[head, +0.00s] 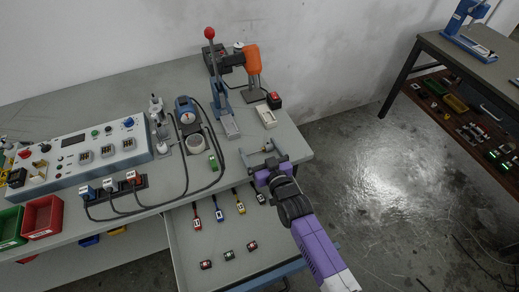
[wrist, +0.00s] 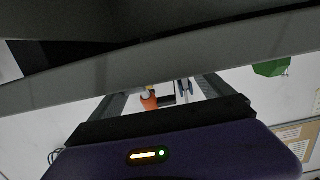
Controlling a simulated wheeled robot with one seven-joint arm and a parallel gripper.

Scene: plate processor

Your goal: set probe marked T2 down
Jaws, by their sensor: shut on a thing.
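My gripper (head: 262,154) is over the right front part of the workbench, above the open drawer's back right corner. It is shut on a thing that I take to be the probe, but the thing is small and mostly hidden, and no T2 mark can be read. In the wrist view my gripper (wrist: 165,95) shows its two dark fingers, with the held thing not clearly visible between them.
The open drawer (head: 180,250) holds several coloured tools and three small dark blocks (head: 228,255). Red and green bins (head: 42,215) are at left.

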